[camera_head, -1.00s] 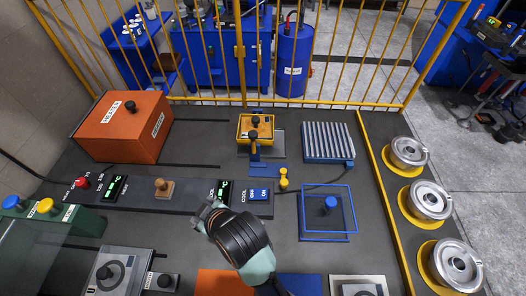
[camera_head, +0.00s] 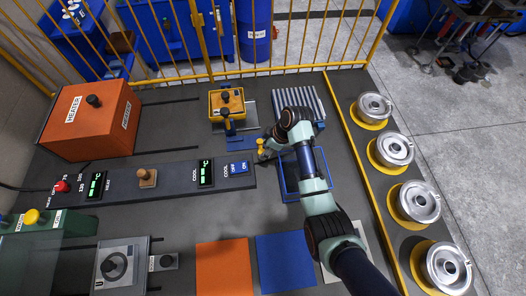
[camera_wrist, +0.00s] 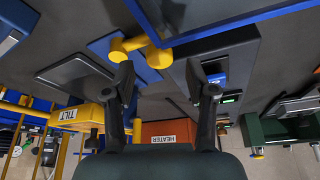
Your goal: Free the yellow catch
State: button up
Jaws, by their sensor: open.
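The yellow catch (camera_head: 262,148) stands on the dark bench, left of the blue frame (camera_head: 284,185). In the wrist view the catch (camera_wrist: 155,57) shows as a short yellow bar with rounded ends. My gripper (camera_head: 268,154) is at the catch, and its fingers are small and partly hidden by my arm in the head view. In the wrist view my gripper (camera_wrist: 165,78) has its fingers spread. The catch lies just beyond the fingertips, closer to the left one. I cannot tell whether they touch.
The yellow tilt unit (camera_head: 228,104) and the ribbed plate (camera_head: 289,101) stand behind. The cool panel (camera_head: 207,172) lies left, the orange heater box (camera_head: 92,115) farther left. Silver wheels (camera_head: 394,150) line the right side. Orange and blue sheets lie in front.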

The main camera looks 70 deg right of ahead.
jog(key=shift+x, duration=1.45)
grip_shut()
